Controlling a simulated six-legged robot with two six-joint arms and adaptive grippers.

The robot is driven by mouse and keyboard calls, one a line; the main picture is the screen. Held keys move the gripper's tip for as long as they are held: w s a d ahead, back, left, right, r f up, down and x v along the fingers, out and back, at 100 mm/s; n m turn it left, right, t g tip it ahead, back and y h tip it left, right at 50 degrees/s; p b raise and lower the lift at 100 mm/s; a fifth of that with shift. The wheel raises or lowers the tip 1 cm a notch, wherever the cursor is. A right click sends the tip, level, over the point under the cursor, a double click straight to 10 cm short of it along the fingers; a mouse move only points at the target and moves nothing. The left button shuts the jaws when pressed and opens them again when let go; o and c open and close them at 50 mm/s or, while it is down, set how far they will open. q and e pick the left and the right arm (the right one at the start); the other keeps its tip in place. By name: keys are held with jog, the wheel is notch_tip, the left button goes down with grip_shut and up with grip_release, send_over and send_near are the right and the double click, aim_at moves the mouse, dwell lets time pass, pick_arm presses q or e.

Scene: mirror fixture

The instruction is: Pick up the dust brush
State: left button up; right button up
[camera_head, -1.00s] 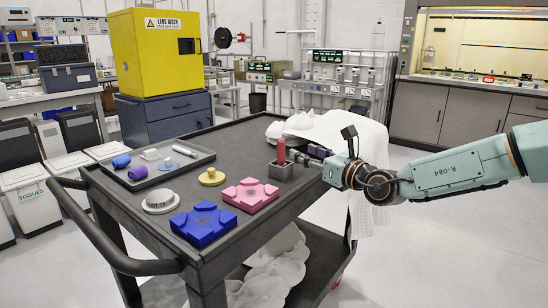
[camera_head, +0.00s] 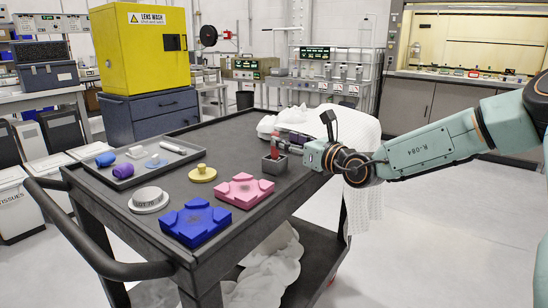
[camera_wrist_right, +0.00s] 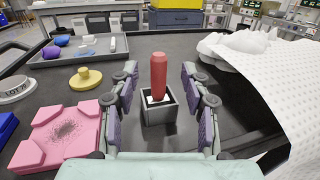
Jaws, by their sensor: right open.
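The dust brush (camera_wrist_right: 158,72) stands upright with its red handle up and its lower end hidden in a small grey square holder (camera_wrist_right: 172,112). In the head view the dust brush (camera_head: 275,147) shows only in part behind my right gripper (camera_head: 288,144), above the holder (camera_head: 274,165) on the cart top. My left gripper is in neither view.
Near the holder on the dark cart (camera_head: 245,222) are a pink block (camera_head: 243,188), a blue block (camera_head: 195,224), a yellow knobbed disc (camera_head: 202,173) and a white round dish (camera_head: 149,198). A tray (camera_head: 120,184) lies behind. White cloth (camera_head: 366,140) drapes the right edge.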

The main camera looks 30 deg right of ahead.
aim_at(275, 159)
jog(key=shift+w+f+b, duration=0.2)
jog(key=shift+w+b, duration=0.3)
jog(key=w, duration=0.1)
jog(key=w+a+b, duration=0.1)
jog(key=w, duration=0.1)
jog(key=shift+f, duration=0.2)
jog(key=shift+w+d+r+b, duration=0.1)
jog(key=shift+w+b, duration=0.3)
jog(key=shift+w, duration=0.2)
jog(key=shift+c, duration=0.3)
jog(key=shift+r, duration=0.1)
grip_shut()
